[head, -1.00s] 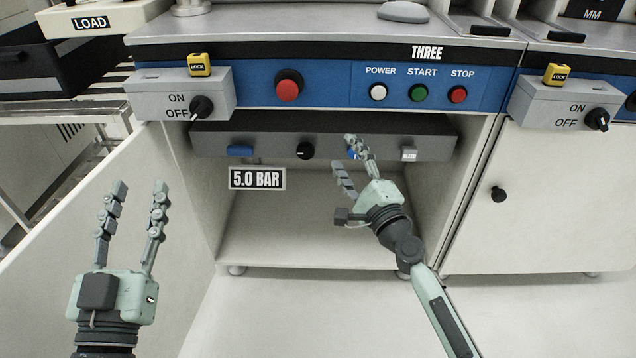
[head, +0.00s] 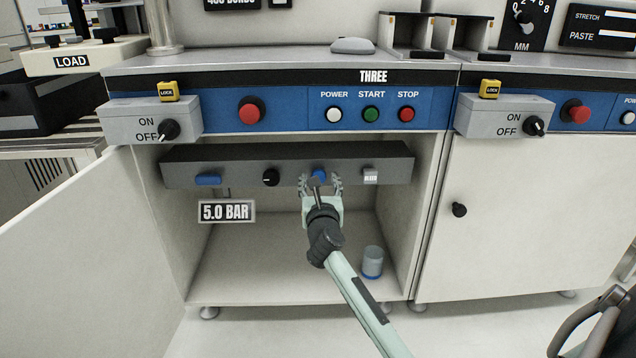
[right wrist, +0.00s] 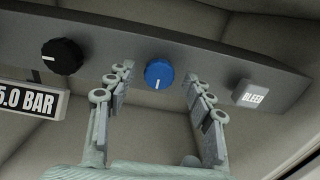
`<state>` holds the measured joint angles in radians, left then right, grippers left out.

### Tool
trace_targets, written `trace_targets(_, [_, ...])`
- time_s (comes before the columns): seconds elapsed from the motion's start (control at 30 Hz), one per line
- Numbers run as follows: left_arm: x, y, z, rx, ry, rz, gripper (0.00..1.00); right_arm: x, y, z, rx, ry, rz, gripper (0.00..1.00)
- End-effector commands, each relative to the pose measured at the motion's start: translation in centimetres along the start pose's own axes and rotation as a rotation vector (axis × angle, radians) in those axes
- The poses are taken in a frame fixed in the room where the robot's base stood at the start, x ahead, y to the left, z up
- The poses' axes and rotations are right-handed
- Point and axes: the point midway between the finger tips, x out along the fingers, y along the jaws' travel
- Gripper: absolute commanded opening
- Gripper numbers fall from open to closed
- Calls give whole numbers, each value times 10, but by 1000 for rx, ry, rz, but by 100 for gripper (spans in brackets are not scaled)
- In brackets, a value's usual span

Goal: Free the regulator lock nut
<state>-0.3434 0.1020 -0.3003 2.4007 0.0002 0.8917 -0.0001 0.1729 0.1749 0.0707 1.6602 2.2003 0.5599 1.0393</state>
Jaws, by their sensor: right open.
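A blue round knob (head: 319,174) with a white mark sits on the front of the dark grey panel (head: 345,170) inside the open cabinet. It shows clearly in the right wrist view (right wrist: 159,74). No part is labelled as the regulator lock nut. A black knob (head: 270,177) is to its left. My right gripper (head: 320,184) is open just in front of and below the blue knob. In the right wrist view its fingers (right wrist: 158,84) stand on either side of the knob, apart from it, with nothing between them. My left gripper is out of view.
A blue lever (head: 208,179) and a 5.0 BAR sign (head: 226,211) are at the panel's left. A BLEED button (head: 370,176) is at its right. A jar (head: 372,262) stands on the cabinet floor. The open door (head: 80,240) is at left; a closed door (head: 530,220) at right.

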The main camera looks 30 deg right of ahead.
Motion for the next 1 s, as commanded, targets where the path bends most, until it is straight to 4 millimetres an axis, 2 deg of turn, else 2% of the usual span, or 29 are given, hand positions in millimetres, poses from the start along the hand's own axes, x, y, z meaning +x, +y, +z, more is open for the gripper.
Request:
trace_targets(0.17, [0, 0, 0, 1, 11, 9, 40, 15, 0, 0, 0, 0, 1, 53])
trace_targets(0.47, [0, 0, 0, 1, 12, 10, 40, 17, 0, 0, -1, 0, 1, 51])
trace_targets(0.83, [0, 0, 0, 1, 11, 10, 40, 17, 0, 0, -1, 0, 1, 5])
trace_targets(0.87, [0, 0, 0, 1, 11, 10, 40, 17, 0, 0, -1, 0, 1, 3])
trace_targets(1.0, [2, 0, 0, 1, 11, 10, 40, 17, 0, 0, -7, 0, 1, 3])
